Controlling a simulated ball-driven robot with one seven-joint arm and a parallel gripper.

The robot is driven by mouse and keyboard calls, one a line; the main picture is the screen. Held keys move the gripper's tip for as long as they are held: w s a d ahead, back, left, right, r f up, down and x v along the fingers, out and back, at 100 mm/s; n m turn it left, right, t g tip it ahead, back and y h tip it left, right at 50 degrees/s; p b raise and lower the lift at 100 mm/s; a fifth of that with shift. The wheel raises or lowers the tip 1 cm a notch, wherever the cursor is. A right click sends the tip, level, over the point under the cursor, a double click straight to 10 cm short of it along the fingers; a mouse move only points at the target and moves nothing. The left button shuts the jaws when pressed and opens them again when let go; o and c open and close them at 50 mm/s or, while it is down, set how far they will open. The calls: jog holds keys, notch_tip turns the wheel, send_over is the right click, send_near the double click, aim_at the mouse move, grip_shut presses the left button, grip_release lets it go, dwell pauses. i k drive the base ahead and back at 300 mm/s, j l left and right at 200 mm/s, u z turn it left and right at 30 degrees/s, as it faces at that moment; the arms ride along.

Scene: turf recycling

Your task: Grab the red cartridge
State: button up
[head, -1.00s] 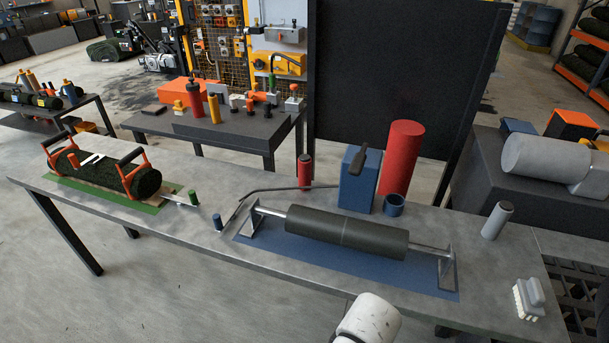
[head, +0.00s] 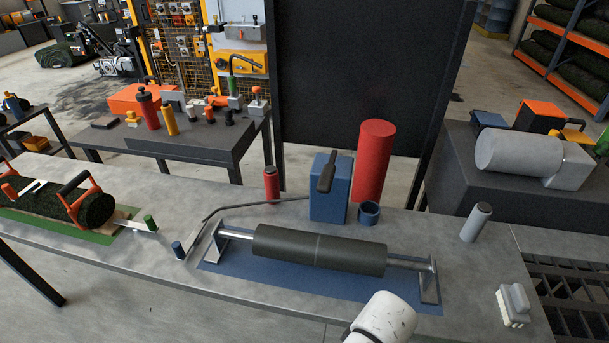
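A small red cylinder with a dark top (head: 271,184) stands upright at the back of the grey bench, left of a blue block with a dark handle (head: 328,190). A much larger plain red cylinder (head: 375,160) stands upright behind and right of that block. I cannot tell for sure which of the two is the red cartridge. Both stand free of any gripper. A white rounded part of my arm shows at the bottom edge, in front of the bench. My gripper is out of view.
A dark roller on a metal shaft (head: 320,250) lies over a blue mat (head: 225,274) at the front. A blue ring (head: 369,213), a grey cylinder (head: 476,222) and a brush (head: 514,305) stand to the right.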

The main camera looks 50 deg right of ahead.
aim_at(272, 175)
jog(key=i+j+z, duration=0.25)
jog(key=z, duration=0.2)
jog(key=i+j+z, duration=0.15)
jog(key=j+z, duration=0.25)
